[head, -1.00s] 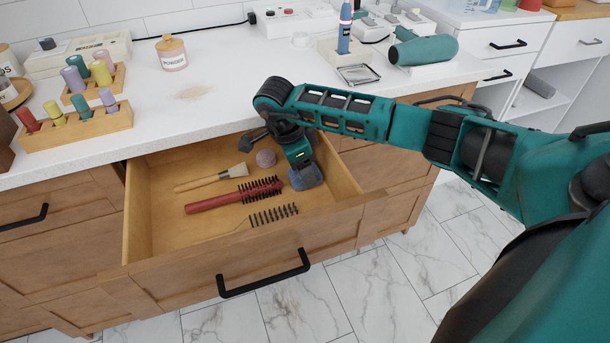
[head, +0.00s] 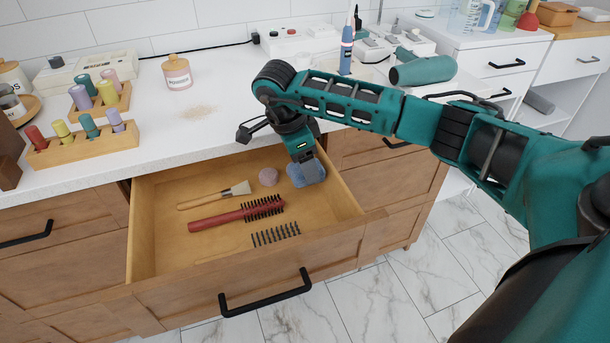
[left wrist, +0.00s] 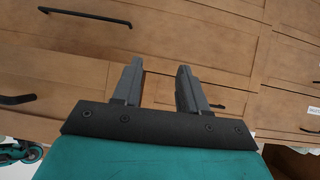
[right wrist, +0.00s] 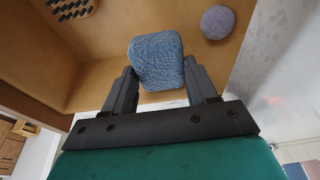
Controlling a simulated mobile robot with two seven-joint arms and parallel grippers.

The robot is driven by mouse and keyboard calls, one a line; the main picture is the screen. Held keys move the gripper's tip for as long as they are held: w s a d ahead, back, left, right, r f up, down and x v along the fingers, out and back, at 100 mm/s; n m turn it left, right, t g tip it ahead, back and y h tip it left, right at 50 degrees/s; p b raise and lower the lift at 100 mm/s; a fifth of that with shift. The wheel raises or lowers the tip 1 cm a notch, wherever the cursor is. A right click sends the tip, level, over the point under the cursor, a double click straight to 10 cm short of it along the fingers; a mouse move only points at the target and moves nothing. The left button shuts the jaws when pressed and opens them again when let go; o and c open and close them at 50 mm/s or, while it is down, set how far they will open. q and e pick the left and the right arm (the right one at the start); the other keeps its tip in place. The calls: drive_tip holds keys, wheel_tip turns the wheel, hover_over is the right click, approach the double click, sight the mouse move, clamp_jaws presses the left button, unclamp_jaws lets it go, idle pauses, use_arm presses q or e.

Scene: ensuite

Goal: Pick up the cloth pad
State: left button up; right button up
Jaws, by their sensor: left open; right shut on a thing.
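The cloth pad (head: 306,172) is a blue, soft-looking rounded block at the right end of the open drawer. It also shows in the right wrist view (right wrist: 157,58), between my fingertips. My right gripper (right wrist: 162,84) is shut on it and points down into the drawer. In the head view the right gripper (head: 303,158) hides the pad's upper part. Whether the pad touches the drawer floor is hard to tell. My left gripper (left wrist: 157,75) is open and empty, facing the wooden drawer fronts.
The open drawer (head: 345,190) also holds a red hairbrush (head: 222,217), a wooden brush (head: 212,196), a mauve ball (head: 268,177) and a black-toothed comb (head: 275,235). On the white counter (head: 225,88) stand a powder jar (head: 177,73) and racks of coloured pegs (head: 84,145).

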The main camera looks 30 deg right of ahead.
use_arm(q)
drive_tip(key=shift+s+a+r+p, duration=0.4)
drive_tip(key=shift+r+p, duration=0.15)
drive_tip(key=shift+p, duration=0.55)
use_arm(e)
wheel_tip(320, 180, up, 13)
use_arm(q)
drive_tip(key=shift+w, duration=0.1)
